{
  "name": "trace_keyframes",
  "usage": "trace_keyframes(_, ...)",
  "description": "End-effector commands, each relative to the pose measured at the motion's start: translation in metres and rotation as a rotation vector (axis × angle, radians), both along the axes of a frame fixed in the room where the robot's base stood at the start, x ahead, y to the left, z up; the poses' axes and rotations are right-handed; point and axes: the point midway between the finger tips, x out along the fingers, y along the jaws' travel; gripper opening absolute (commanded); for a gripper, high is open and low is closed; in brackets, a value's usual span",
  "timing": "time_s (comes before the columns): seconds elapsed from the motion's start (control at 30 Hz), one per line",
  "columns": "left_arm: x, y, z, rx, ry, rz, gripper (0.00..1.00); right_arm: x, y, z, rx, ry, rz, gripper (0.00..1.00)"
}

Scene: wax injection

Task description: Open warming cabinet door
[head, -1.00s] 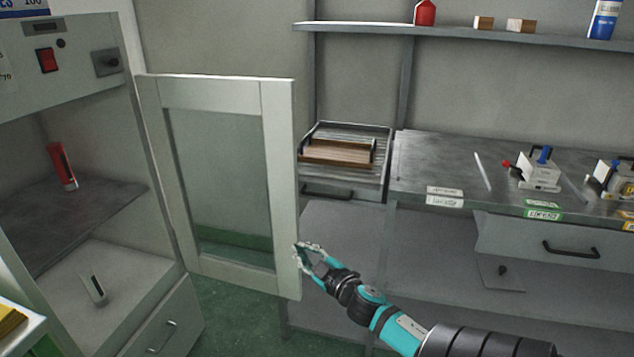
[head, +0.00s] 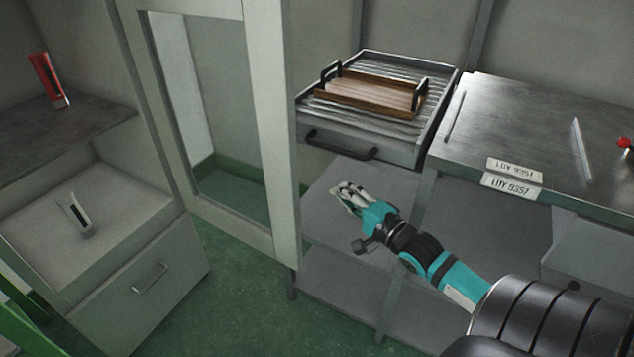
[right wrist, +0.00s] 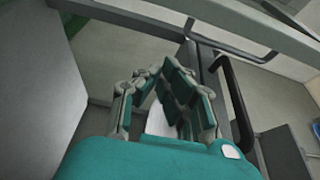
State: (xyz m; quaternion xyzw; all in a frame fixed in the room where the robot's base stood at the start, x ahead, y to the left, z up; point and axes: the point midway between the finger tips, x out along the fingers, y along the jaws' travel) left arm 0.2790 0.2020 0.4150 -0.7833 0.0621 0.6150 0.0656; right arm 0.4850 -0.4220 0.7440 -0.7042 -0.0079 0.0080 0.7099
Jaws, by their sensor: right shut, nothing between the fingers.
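The warming cabinet (head: 85,205) stands at the left with its front uncovered. Its pale framed door (head: 284,130) with a clear panel is swung wide open, standing out to the right of the cabinet. My right gripper (head: 345,190) is shut and empty, to the right of the door's free edge and apart from it, below the drawer unit with the wooden tray. In the right wrist view its fingers (right wrist: 165,75) come together with nothing between them. My left gripper is out of view.
A red tube (head: 48,80) stands on the cabinet's upper shelf and a small pale device (head: 76,216) lies lower down. A wooden tray (head: 352,94) rests on the slatted drawer unit, whose dark handle (head: 340,147) juts out near my right gripper. A grey bench (head: 520,130) fills the right.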

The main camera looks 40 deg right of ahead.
Motion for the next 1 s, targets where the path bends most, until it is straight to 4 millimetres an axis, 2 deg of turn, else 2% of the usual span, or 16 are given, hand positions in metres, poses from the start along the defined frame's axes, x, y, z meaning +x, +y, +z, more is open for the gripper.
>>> trace_keyframes(0.47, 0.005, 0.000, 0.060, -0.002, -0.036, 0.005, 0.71, 0.092, 0.001, 0.001, -0.009, -0.004, -0.002, 0.00)
trace_keyframes(0.53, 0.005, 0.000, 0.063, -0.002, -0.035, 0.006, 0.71, 0.083, 0.016, 0.000, -0.001, -0.002, 0.001, 0.00)
trace_keyframes(0.7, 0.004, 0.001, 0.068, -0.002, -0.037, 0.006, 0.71, 0.076, 0.033, 0.000, -0.005, 0.000, 0.000, 0.00)
trace_keyframes(1.0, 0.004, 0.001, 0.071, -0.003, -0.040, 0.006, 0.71, 0.073, 0.039, 0.001, -0.007, 0.000, -0.001, 0.00)
